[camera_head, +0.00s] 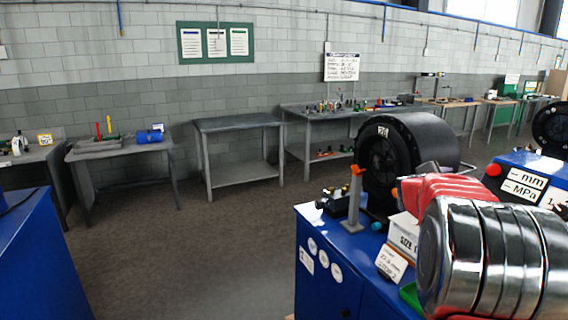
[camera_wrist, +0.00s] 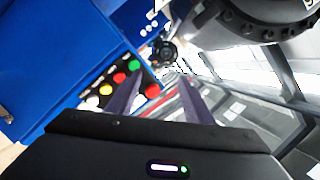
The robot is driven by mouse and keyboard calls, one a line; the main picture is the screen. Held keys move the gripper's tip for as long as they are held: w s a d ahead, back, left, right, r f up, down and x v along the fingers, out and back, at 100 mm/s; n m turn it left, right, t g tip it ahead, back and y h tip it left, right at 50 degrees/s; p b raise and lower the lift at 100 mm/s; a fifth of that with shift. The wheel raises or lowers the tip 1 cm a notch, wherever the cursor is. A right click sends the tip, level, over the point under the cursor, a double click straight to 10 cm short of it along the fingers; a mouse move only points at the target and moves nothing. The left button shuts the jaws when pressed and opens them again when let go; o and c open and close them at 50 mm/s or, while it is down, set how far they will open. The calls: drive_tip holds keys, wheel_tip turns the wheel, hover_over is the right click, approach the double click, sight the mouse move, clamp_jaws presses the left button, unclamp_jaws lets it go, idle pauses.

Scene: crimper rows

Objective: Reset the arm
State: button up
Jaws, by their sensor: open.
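My gripper (camera_wrist: 160,95) shows in the wrist view with its two dark fingers apart and nothing between them. Behind the fingers lies a dark button panel (camera_wrist: 133,82) with red, green, yellow and white round buttons, on a blue machine (camera_wrist: 70,60). The gripper is in front of the panel; I cannot tell the distance. In the head view, the gripper cannot be made out. A large shiny ribbed metal cylinder with red parts fills the lower right there, and I cannot tell whether it is part of my arm.
A blue cabinet (camera_head: 325,275) with a black drum (camera_head: 425,150) stands at centre right. Another blue cabinet (camera_head: 40,260) is at the lower left. Grey workbenches (camera_head: 240,124) line the brick wall. The floor (camera_head: 190,250) between the cabinets is clear.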

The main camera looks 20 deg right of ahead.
drive_tip(key=w+a+f+n+t+y, duration=0.25)
drive_tip(key=a+n+y, duration=0.2)
drive_tip(key=a, duration=0.65)
drive_tip(key=w+a+f+n+t+y, duration=0.2)
drive_tip(key=w+a+n+t+y, duration=0.3)
drive_tip(key=a, duration=0.6)
drive_tip(key=s+a+f+n+g+y, duration=0.25)
drive_tip(key=s+a, duration=0.25)
drive_tip(key=a, duration=0.3)
drive_tip(key=s+a+f+n+g+y, duration=0.2)
drive_tip(key=s+a+f+n, duration=0.15)
drive_tip(key=a, duration=0.35)
drive_tip(key=s+a+f+n+g, duration=0.1)
drive_tip(key=s+a+n, duration=0.1)
drive_tip(key=s+a, duration=0.3)
drive_tip(key=s+a+f+n+g, duration=0.1)
drive_tip(key=s+a+n, duration=0.2)
drive_tip(key=s, duration=0.9)
drive_tip(key=s+a+f+n+g, duration=0.1)
drive_tip(key=s+a+n, duration=0.2)
drive_tip(key=s+a, duration=0.5)
drive_tip(key=shift+s+a+y, duration=0.25)
drive_tip(key=shift+s+y, duration=0.05)
drive_tip(key=shift+s, duration=0.3)
